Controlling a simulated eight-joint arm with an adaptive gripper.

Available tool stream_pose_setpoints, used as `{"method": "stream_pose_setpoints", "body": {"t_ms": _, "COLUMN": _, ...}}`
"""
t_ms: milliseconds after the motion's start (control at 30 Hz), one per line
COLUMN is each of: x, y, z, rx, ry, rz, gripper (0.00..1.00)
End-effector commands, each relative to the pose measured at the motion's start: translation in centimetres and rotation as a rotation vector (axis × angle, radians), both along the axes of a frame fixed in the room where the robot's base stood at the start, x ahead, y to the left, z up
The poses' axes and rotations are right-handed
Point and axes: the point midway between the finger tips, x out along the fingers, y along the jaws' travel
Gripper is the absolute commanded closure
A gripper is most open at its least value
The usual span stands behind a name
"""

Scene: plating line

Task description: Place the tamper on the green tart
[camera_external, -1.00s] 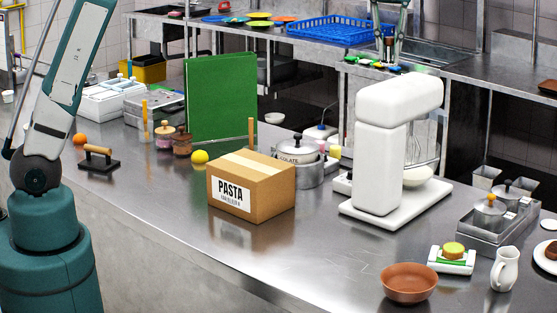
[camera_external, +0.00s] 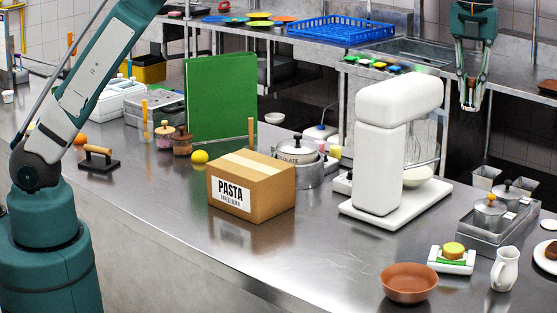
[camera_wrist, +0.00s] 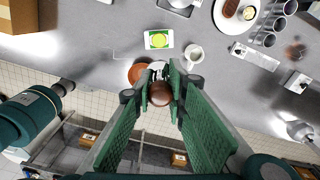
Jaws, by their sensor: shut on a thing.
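The likely green tart (camera_external: 453,250) is a small yellow-green round on a white base on the front right of the counter. It also shows in the wrist view (camera_wrist: 158,40), beyond the fingertips and apart from the held piece.
A terracotta bowl (camera_external: 409,283) and a white jug (camera_external: 505,269) flank the tart's base. A metal rack with lidded pots (camera_external: 489,211) stands behind it. The white mixer (camera_external: 384,150) and pasta box (camera_external: 252,186) rise to the left. Bare counter (camera_external: 330,245) lies in front of the mixer.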

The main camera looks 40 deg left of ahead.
Motion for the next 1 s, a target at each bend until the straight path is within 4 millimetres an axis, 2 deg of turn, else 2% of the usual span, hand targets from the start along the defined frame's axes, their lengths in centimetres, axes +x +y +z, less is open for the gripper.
{"method": "stream_pose_setpoints", "body": {"t_ms": 367, "x": 0.1, "y": 0.2, "z": -6.7, "rx": 0.0, "ry": 0.0, "rz": 0.002, "gripper": 0.97}}
{"method": "stream_pose_setpoints", "body": {"t_ms": 467, "x": 0.1, "y": 0.3, "z": -9.2, "rx": 0.0, "ry": 0.0, "rz": 0.002, "gripper": 0.97}}
{"method": "stream_pose_setpoints", "body": {"t_ms": 800, "x": 0.1, "y": 0.2, "z": -20.0, "rx": 0.0, "ry": 0.0, "rz": 0.003, "gripper": 0.97}}
{"method": "stream_pose_setpoints", "body": {"t_ms": 1000, "x": 0.1, "y": 0.3, "z": -24.3, "rx": 0.0, "ry": 0.0, "rz": 0.003, "gripper": 0.97}}
